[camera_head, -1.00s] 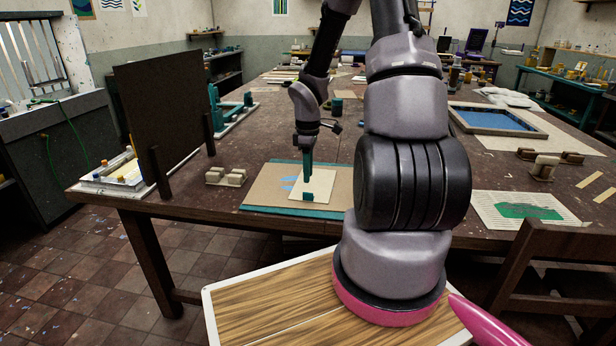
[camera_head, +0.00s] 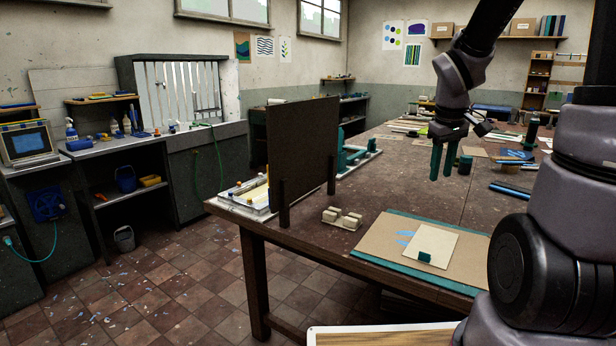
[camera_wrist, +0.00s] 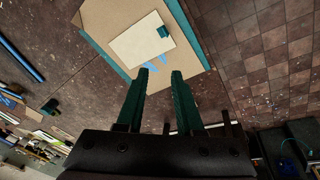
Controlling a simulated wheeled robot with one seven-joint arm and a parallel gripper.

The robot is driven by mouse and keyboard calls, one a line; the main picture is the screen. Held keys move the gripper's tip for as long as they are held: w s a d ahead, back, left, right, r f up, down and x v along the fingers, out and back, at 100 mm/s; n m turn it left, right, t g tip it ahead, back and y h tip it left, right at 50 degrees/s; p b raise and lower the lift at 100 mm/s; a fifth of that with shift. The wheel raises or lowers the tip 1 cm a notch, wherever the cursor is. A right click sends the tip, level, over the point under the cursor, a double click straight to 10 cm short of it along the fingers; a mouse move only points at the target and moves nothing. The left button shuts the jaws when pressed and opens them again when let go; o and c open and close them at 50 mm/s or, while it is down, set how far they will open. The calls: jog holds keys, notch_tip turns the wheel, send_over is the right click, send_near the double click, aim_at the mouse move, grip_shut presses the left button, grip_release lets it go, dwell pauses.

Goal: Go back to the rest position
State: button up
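My gripper (camera_head: 444,160) is raised above the table, behind the board in the head view. Its two green fingers are apart with nothing between them; the wrist view (camera_wrist: 160,82) shows the same gap. A cream sheet (camera_head: 440,246) lies on a brown board with a green edge (camera_head: 375,240). A small dark green block (camera_head: 424,257) rests on the sheet near its front. The sheet also shows in the wrist view (camera_wrist: 135,42), with the block (camera_wrist: 165,32) on it. Blue marks (camera_head: 405,238) show beside the sheet.
A dark upright screen (camera_head: 303,150) stands at the table's left end, with a tray (camera_head: 250,193) behind it. Cream blocks (camera_head: 342,217) sit between screen and board. A green frame (camera_head: 358,155) lies farther back. The floor left of the table is open.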

jog(key=s+a+r+m+t+y, duration=0.1)
jog(key=s+a+r+m+t, duration=0.1)
jog(key=s+r, duration=0.5)
jog(key=s+a+r+m+t+y, duration=0.2)
jog(key=s+a+r+m, duration=0.3)
jog(key=s+r, duration=0.1)
jog(key=shift+s+r+m, duration=0.3)
jog(key=shift+s+r, duration=0.05)
jog(key=shift+r, duration=0.45)
